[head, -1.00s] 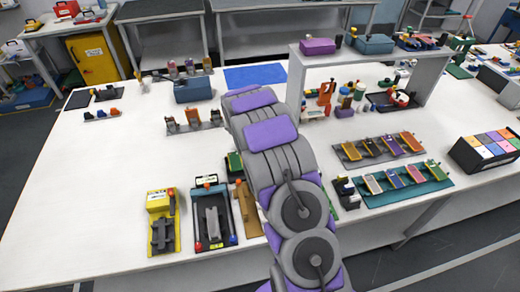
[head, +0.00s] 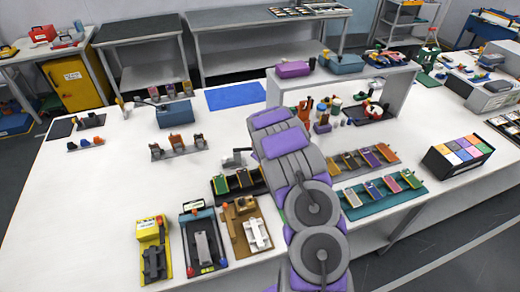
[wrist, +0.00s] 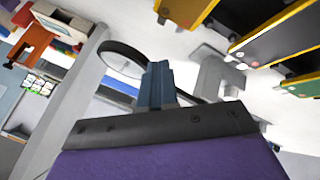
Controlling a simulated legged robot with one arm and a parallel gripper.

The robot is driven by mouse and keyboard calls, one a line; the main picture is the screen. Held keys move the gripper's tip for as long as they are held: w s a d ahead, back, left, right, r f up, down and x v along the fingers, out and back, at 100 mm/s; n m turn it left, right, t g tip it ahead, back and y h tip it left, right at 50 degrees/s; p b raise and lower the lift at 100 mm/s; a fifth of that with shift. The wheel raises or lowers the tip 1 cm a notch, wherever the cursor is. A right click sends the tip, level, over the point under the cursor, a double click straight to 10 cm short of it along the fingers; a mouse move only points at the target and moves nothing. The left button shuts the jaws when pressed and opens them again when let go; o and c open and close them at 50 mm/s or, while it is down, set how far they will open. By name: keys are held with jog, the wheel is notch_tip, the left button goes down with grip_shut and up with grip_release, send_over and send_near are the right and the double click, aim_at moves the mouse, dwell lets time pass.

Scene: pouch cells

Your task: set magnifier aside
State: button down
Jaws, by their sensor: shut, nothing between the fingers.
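A round black ring with a clear middle, which looks like the magnifier (wrist: 103,47), is in the upper left of the wrist view. A dark bar shows on the right of my fingers, perhaps its handle; the part between is hidden behind them. My gripper (wrist: 158,68) points at it with its blue fingers shut and empty. The fingers overlap the ring's right edge in the picture; I cannot tell whether they touch it. In the head view my own arm hides the gripper, and I cannot make out the magnifier.
Pouch-cell racks stand right of my arm, on a grey tray (head: 334,178) and a teal tray (head: 350,213). A raised shelf (head: 400,88) stands behind. Yellow (head: 152,228), black and brown fixtures (head: 236,240) stand at the front left. The table's left middle (head: 100,190) is clear.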

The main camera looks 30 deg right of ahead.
jog(key=w+d+n+p, duration=0.1)
jog(key=p, duration=0.4)
jog(key=d+n+y+p, duration=0.1)
jog(key=p, duration=0.4)
jog(key=shift+w+r+n+t, duration=0.15)
jog(key=shift+w+n+t, duration=0.15)
jog(key=shift+w, duration=0.05)
jog(key=shift+w+y, duration=0.1)
jog(key=shift+y, duration=0.2)
